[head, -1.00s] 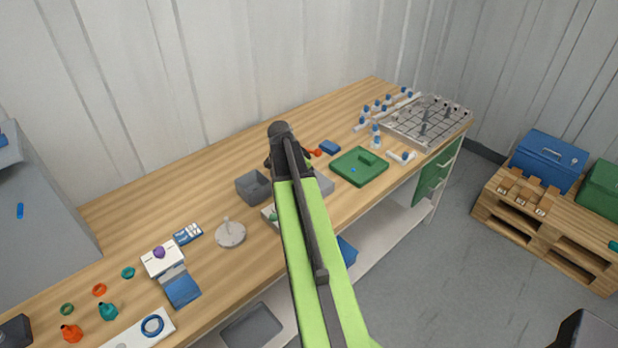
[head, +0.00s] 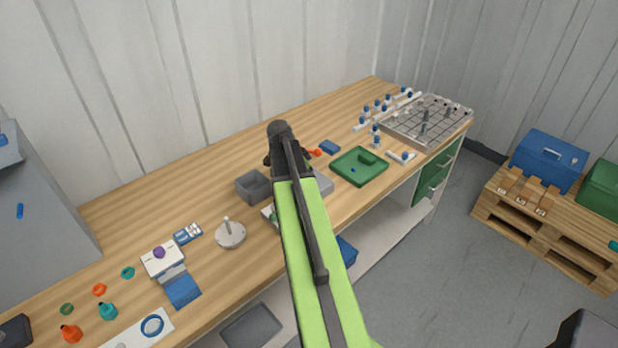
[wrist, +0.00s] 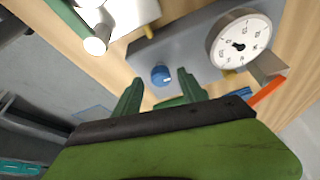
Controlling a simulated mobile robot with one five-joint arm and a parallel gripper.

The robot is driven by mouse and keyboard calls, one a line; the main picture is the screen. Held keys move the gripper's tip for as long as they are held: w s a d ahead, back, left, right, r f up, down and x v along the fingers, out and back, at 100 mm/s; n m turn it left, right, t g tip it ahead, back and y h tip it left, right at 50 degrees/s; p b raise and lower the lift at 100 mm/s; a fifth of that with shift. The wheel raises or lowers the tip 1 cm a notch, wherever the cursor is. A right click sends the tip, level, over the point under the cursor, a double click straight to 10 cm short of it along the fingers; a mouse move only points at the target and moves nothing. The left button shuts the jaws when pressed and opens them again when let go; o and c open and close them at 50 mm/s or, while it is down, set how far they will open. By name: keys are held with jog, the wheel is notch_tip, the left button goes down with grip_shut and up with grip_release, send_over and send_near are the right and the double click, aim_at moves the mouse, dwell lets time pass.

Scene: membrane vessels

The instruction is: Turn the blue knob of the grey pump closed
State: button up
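In the wrist view the grey pump (wrist: 185,50) lies on the wooden bench, with a round white gauge (wrist: 240,42) at its right. The small round blue knob (wrist: 161,75) is on the pump's face and has a light mark on it. My gripper (wrist: 160,91) is open, its two green fingers apart. The knob shows between and just beyond the fingertips, and I see no contact. In the head view my arm covers the gripper and most of what is around it. A light grey piece (head: 323,184) shows beside the arm, possibly the pump.
A dark grey open box (head: 254,187) stands left of my arm, and a green tray (head: 360,166) lies to the right. An orange-red strip (wrist: 268,92) is near the gauge. A white block (wrist: 130,14) is at the wrist view's top left.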

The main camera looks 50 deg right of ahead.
jog(key=shift+r+p, duration=0.3)
jog(key=p+v, duration=1.5)
jog(key=v, duration=0.2)
jog(key=shift+a, duration=0.15)
jog(key=shift+w+f, duration=0.1)
jog(key=shift+f, duration=0.05)
